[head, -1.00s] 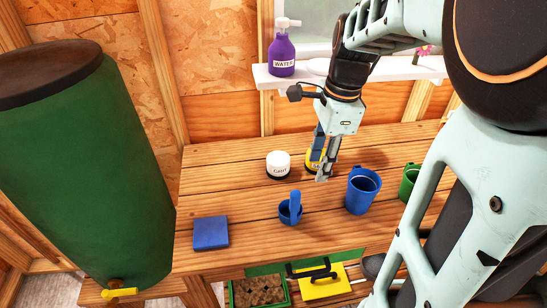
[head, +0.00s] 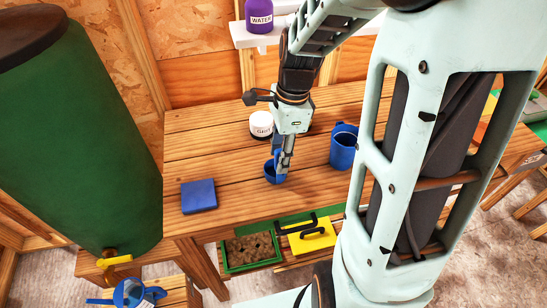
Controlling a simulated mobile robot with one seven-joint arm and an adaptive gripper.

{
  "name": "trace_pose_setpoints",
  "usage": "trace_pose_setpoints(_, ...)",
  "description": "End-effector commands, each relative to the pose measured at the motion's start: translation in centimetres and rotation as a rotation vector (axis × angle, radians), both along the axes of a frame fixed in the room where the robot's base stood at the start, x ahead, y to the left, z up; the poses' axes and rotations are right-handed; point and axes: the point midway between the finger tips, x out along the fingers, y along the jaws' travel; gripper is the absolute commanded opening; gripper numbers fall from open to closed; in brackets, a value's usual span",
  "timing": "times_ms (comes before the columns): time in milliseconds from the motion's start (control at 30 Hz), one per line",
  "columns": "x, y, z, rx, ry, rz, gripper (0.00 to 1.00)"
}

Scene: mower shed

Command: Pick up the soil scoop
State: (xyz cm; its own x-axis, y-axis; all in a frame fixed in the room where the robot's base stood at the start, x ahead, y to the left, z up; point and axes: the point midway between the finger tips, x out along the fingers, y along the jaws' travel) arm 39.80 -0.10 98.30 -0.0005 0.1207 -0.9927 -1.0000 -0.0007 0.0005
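The soil scoop (head: 271,174) looks to be the small blue cup with an upright handle, standing on the wooden workbench (head: 240,203). My gripper (head: 283,170) points down right at it, with the fingertips beside or around its handle and reaching to about the cup's rim. The fingers and wrist hide much of the handle. I cannot tell whether the fingers are closed on it or still apart. The scoop appears to rest on the bench.
A blue mug (head: 343,150) stands to the right of my gripper, and a white jar (head: 261,125) stands behind it. A flat blue block (head: 198,196) lies at the left. A green tray of soil (head: 251,251) and a yellow float (head: 312,238) are below the bench's front edge.

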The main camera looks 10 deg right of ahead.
Motion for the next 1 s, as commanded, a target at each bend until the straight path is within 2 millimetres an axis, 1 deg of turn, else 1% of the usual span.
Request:
trace_pose_setpoints(233,0.0,0.0,-0.17,0.0,-0.001,0.0,0.36)
trace_pose_setpoints(567,0.01,-0.01,-0.15,0.0,-0.001,-0.001,0.0)
trace_pose_setpoints(900,0.03,-0.01,-0.06,0.0,-0.001,-0.001,0.0)
trace_pose_setpoints(1000,0.08,-0.02,0.63,-0.001,-0.003,0.0,0.0)
